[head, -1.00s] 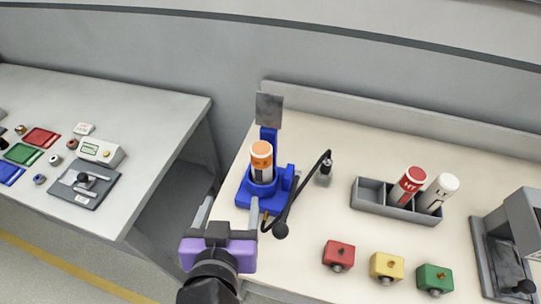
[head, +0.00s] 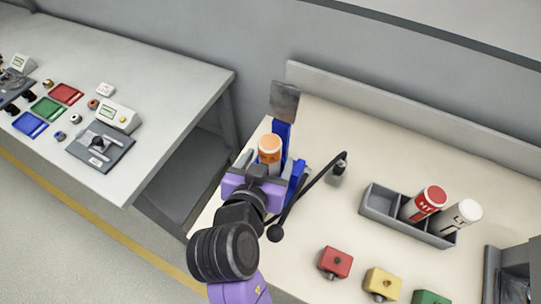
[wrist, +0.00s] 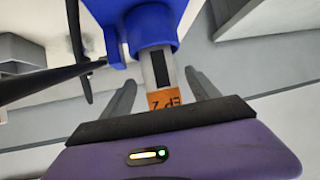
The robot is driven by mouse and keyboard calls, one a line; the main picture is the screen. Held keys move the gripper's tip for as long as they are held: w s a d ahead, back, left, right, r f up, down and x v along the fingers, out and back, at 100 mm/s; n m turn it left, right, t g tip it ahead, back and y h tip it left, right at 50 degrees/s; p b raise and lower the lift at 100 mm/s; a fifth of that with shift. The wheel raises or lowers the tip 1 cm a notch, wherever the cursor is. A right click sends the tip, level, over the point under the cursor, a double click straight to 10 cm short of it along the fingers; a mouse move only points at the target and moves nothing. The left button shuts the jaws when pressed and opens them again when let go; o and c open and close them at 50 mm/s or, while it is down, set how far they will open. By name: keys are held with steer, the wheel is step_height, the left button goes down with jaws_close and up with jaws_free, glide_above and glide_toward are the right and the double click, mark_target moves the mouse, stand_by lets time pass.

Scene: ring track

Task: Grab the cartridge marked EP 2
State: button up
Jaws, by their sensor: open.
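The EP 2 cartridge (head: 270,149) has an orange cap and stands upright in the blue holder (head: 282,135) on the right-hand bench. In the wrist view its orange band with the EP 2 marking (wrist: 165,98) shows close to my gripper, and the blue holder (wrist: 135,22) shows beyond it. My gripper (wrist: 160,92) is open, with one finger on each side of the cartridge. In the head view my gripper (head: 264,160) is at the cartridge and its body hides the lower part. I cannot tell whether the fingers touch the cartridge.
A black lever with a ball end (head: 275,233) slants beside the holder. A grey rack (head: 380,208) holds the red HT (head: 430,200) and white LT (head: 462,215) cartridges. Red (head: 336,262) and yellow (head: 382,284) blocks sit in front. Another bench (head: 150,90) stands left, across a gap.

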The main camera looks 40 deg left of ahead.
steer(key=shift+x, duration=1.15)
jaws_close()
steer(key=shift+r, duration=0.1)
